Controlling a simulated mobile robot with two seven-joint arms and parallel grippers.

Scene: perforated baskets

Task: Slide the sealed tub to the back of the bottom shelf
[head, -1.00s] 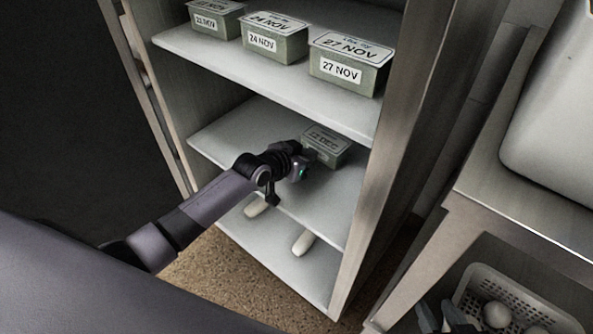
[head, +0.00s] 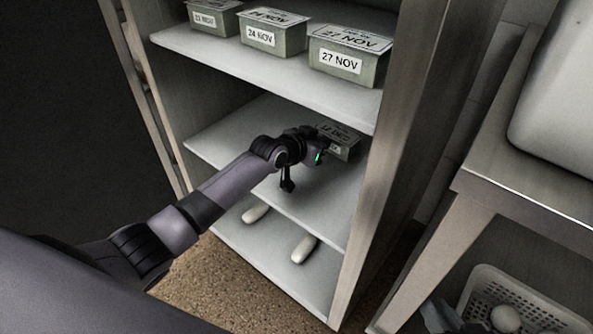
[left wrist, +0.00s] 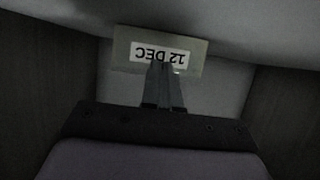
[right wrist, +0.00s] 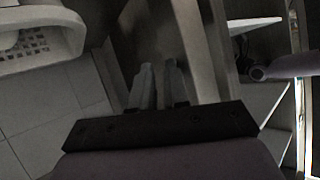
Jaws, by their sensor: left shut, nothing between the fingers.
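The sealed tub (head: 342,140) is a grey-green lidded box on the shelf below the row of dated tubs, near the right wall. Its front label reads 12 DEC, upside down in the left wrist view (left wrist: 135,50). My left gripper (left wrist: 162,68) is shut and empty. Its fingertips overlap the lower middle of the tub's labelled face and seem to touch it. In the head view the left gripper (head: 324,150) hides part of the tub's front. My right gripper (right wrist: 159,72) is slightly open and empty, outside the shelves.
Dated tubs, including 24 NOV (head: 272,36) and 27 NOV (head: 345,65), stand on the shelf above. Two pale elongated objects (head: 303,249) lie on the lowest level. The cabinet's right upright (head: 400,140) is close to the tub. A perforated basket (head: 540,300) sits lower right.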

